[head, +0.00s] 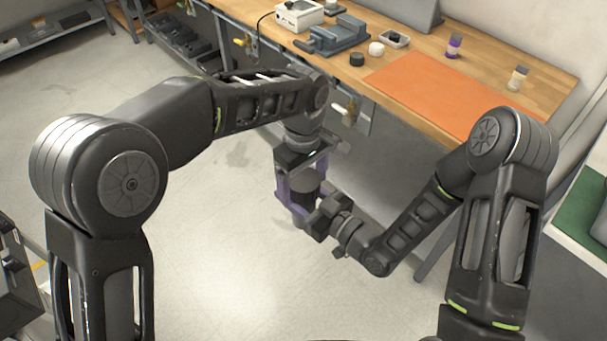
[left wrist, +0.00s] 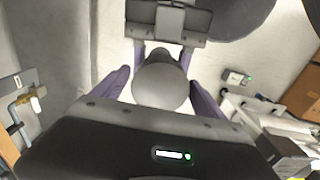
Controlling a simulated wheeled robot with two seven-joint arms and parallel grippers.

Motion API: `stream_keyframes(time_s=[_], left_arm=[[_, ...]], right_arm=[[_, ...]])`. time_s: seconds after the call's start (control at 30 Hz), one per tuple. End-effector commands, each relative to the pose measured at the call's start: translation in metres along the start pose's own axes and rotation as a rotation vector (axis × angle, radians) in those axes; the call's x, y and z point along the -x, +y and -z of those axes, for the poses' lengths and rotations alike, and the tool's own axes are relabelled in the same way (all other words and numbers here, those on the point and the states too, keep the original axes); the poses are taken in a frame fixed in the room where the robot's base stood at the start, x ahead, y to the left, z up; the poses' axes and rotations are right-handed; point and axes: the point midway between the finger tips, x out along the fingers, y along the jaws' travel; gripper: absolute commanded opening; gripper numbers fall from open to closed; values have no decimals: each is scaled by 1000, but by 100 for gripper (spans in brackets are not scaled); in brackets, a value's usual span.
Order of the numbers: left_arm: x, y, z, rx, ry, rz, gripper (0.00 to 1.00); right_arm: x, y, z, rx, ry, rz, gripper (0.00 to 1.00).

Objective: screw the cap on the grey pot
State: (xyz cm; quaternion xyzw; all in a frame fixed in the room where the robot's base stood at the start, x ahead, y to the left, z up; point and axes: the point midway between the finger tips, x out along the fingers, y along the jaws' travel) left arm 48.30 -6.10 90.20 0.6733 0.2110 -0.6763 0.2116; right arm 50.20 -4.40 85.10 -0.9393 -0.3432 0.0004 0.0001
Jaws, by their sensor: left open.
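A dark grey round piece (head: 306,182), the pot or its cap, is held up over the floor between my grippers. In the left wrist view its smooth round top (left wrist: 160,87) faces the camera; I cannot tell where cap and pot meet. My left gripper (head: 298,180) points down over it. Its purple fingers stand apart on both sides, with gaps to the round top in the left wrist view (left wrist: 160,95). My right gripper (head: 307,203) comes from the right and front; its purple fingers close around the body lower down, and it also shows in the left wrist view (left wrist: 162,58).
The wooden bench (head: 545,88) is at the back right, with an orange mat (head: 430,90). On it are a black round piece (head: 357,60), a white round piece (head: 376,49), a small tray (head: 394,39), a grey vise (head: 338,36) and two bottles. Clear floor lies below my grippers.

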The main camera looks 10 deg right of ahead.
Motion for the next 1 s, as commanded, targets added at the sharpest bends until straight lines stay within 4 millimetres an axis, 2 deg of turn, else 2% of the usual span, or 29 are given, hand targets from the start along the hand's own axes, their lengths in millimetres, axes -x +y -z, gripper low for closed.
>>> stream_keyframes(time_s=[0.2, 1.0], left_arm=[[0, 0, 0, 0, 0, 0, 82], [1, 0, 0, 0, 0, -1, 17]], right_arm=[[0, 0, 1, 1, 3, 0, 0], [0, 0, 1, 1, 2, 1, 0]])
